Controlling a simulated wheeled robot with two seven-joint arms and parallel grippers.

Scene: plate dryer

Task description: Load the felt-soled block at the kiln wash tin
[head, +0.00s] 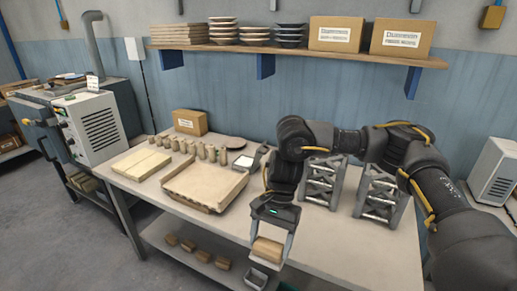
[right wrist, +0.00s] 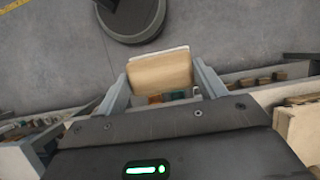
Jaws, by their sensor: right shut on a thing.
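My right gripper (head: 270,238) is shut on a tan block (head: 267,250) in front of the table's front edge. In the right wrist view the block (right wrist: 160,72) sits between the two fingers, with a thin pale layer along its far edge. A small grey open tin (head: 256,279) shows just below the gripper in the head view, in line with the lower shelf; I cannot tell whether it is the kiln wash tin. The block appears apart from it. My left gripper is not in view.
The table (head: 135,185) holds a shallow cream tray (head: 180,195), several small cylinders (head: 200,150), a cardboard box (head: 189,122) and two grey racks (head: 322,180). Several tan blocks (head: 187,246) lie on the lower shelf (head: 160,236).

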